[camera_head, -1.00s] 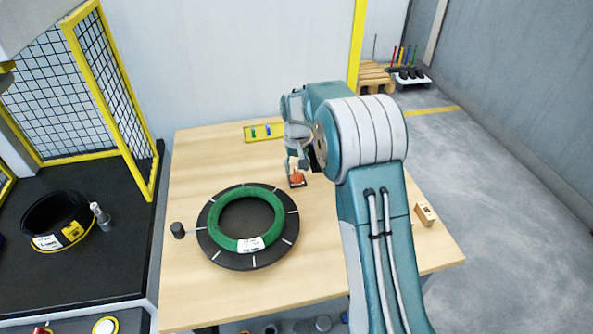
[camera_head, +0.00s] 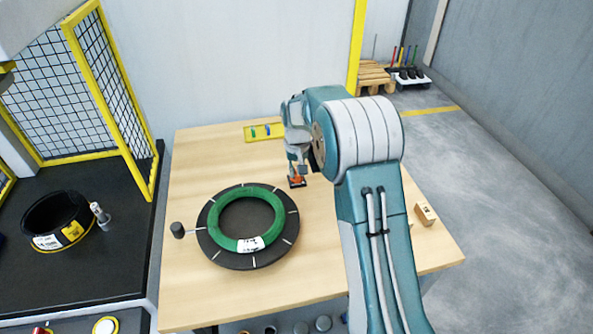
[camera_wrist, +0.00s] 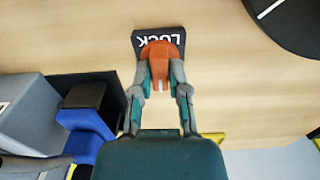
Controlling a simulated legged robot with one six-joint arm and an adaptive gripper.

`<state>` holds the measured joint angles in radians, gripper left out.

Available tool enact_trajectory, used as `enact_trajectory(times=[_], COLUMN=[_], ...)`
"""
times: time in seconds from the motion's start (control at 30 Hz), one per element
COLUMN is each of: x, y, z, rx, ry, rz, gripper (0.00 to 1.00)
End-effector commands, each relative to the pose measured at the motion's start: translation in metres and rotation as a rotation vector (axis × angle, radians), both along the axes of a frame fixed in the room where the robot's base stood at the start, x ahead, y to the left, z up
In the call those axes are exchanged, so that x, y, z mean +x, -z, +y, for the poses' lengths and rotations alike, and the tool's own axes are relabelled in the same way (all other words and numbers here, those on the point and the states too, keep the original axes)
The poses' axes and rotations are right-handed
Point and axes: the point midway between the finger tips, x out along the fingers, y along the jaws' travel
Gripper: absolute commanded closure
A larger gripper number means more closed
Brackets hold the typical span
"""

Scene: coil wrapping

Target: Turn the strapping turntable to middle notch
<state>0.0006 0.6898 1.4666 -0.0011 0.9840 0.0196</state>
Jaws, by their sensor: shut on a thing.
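The strapping turntable (camera_head: 223,254) is a black disc with white marks on the wooden table, and a green coil (camera_head: 219,225) lies on it. Its handle with a dark knob (camera_head: 178,230) points left. The turntable's edge (camera_wrist: 296,25) shows at the top right in the wrist view. My gripper (camera_head: 298,178) is beyond and right of the turntable, low over the table. In the wrist view my gripper (camera_wrist: 160,88) has its fingers closed around an orange lever (camera_wrist: 160,50) on a black plate marked LOCK (camera_wrist: 144,38). The lever's lower part is hidden.
A yellow tray (camera_head: 250,139) with small clips lies at the table's back. A small cardboard box (camera_head: 425,215) sits at the right edge. A black coil (camera_head: 35,220) stands on the dark bench at left, beside a yellow mesh guard (camera_head: 148,185). The table's front left is clear.

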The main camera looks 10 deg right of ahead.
Motion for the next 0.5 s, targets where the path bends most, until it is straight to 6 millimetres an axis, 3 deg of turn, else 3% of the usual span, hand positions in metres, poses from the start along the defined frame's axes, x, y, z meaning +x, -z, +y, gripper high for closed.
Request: enact_trajectory(times=[0.5], x=[0.0002], y=[0.0018], z=[0.0008], rx=[0.001], ry=[0.341], rz=[0.002], gripper=[1.0])
